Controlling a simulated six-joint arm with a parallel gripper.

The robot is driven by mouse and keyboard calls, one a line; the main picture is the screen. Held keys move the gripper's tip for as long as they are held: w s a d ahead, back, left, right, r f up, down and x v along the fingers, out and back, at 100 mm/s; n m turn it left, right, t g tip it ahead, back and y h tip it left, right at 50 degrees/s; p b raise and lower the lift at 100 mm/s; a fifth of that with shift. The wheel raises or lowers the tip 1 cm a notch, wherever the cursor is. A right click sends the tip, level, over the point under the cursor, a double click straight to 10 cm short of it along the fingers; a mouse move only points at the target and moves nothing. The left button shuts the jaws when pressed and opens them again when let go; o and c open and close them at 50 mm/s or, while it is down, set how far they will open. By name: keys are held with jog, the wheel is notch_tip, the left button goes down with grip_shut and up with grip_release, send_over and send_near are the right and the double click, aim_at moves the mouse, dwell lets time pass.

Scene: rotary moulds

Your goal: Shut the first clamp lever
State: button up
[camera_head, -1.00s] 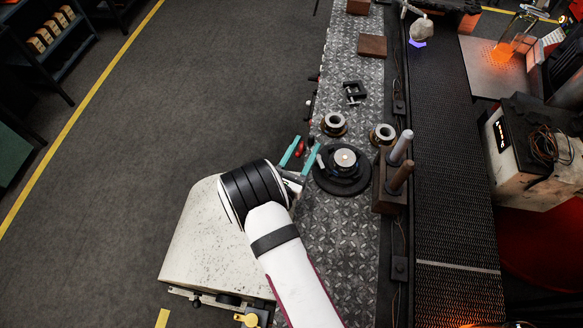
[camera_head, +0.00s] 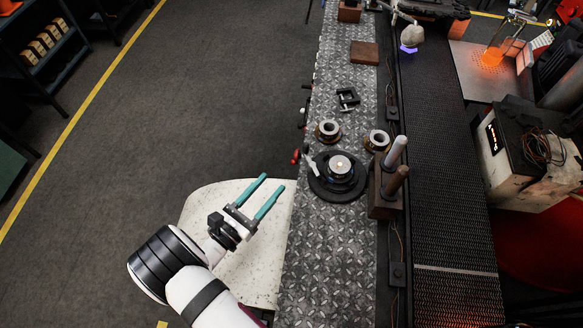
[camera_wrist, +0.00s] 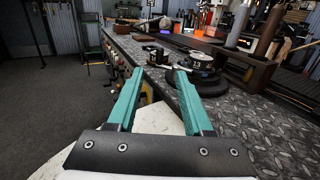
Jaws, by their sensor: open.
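A round mould with a bright metal centre (camera_head: 340,164) sits on a black round base (camera_head: 338,188) on the bench. A short pale lever (camera_head: 311,163) stands at its left side; I cannot tell whether it is the first clamp lever or whether it is shut. A red knob (camera_head: 296,157) juts from the bench's left edge beside it. The mould also shows in the wrist view (camera_wrist: 203,63), ahead and right of my fingers. My gripper (camera_head: 273,181) is open and empty, left of the bench edge, touching nothing; its teal fingers fill the wrist view's foreground (camera_wrist: 160,72).
Two metal rings (camera_head: 328,131) (camera_head: 377,140) lie behind the mould. A brown block with two upright posts (camera_head: 384,203) stands close on its right. A black clamp (camera_head: 347,98) and a brown block (camera_head: 364,52) lie farther back. The bench front (camera_head: 330,265) is clear.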

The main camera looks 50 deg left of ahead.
aim_at(304, 148)
jog(key=shift+m+h, duration=0.5)
jog(key=shift+h, duration=0.2)
jog(key=x, duration=1)
jog(key=a+x, duration=0.1)
jog(key=x, duration=0.4)
jog(key=shift+w+f, duration=0.1)
jog(key=shift+f, duration=0.15)
grip_shut()
